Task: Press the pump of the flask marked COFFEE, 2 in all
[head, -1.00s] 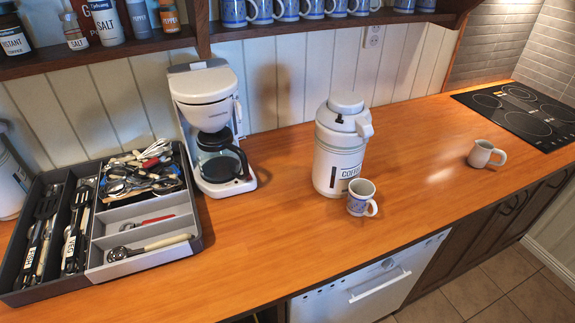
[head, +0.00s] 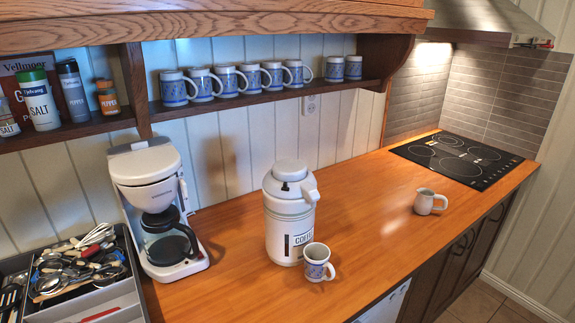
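The white pump flask (head: 290,215) stands upright on the wooden counter in the middle of the head view. Part of its COFFEE label shows; a cup hides the rest. Its round pump top (head: 290,170) sits on the lid, and its spout points right and toward me. A blue and white patterned cup (head: 317,262) stands upright in front of the flask, near the spout side. Neither of my grippers shows in the head view.
A white coffee maker (head: 155,200) stands left of the flask. A grey utensil tray (head: 75,310) is at lower left. A small jug (head: 430,202) and a black hob (head: 455,158) are to the right. Cups (head: 177,88) line the shelf above.

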